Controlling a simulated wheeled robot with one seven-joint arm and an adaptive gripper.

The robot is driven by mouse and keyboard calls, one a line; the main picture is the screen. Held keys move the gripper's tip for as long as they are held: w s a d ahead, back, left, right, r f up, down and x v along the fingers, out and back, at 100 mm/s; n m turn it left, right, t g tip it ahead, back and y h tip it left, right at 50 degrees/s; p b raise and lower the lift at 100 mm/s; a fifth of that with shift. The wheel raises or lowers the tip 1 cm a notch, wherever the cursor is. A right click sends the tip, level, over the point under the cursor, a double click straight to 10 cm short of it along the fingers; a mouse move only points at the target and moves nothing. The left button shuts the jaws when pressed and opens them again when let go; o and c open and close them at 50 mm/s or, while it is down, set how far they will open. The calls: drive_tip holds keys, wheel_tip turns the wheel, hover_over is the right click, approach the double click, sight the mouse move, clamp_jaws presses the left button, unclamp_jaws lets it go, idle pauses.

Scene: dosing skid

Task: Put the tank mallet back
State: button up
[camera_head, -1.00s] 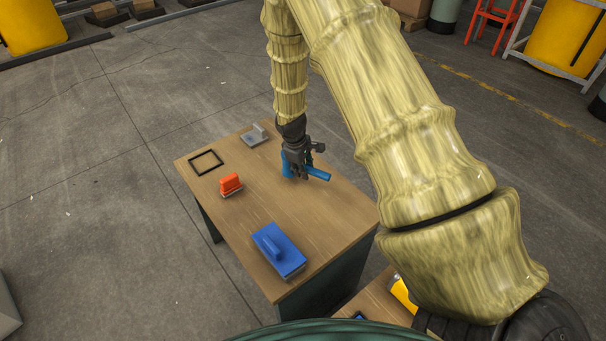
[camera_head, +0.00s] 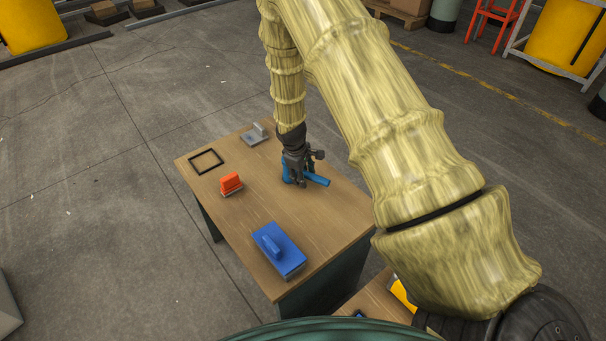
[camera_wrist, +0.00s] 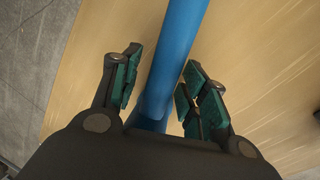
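The mallet is a blue tool (camera_head: 315,180) on the right half of the wooden table, at or just above its top. In the wrist view its blue handle (camera_wrist: 175,55) runs between my fingers. My gripper (camera_head: 298,182) is directly over the mallet and hides part of it. The dark fingers with green pads (camera_wrist: 160,80) stand on both sides of the handle. A gap shows on the left side, and the right pad is very near the handle. A black square outline (camera_head: 206,150) lies at the table's far left corner, with nothing in it.
On the wooden table (camera_head: 250,205) are an orange brush-like tool (camera_head: 230,182), a blue float-like block (camera_head: 279,250) near the front, and a grey trowel-like tool (camera_head: 254,135) at the back. A second wooden surface with a yellow item (camera_head: 402,294) shows at the lower right.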

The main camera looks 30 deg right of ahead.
drive_tip(key=v, duration=1.2)
drive_tip(key=shift+b, duration=0.4)
drive_tip(key=shift+r, duration=0.15)
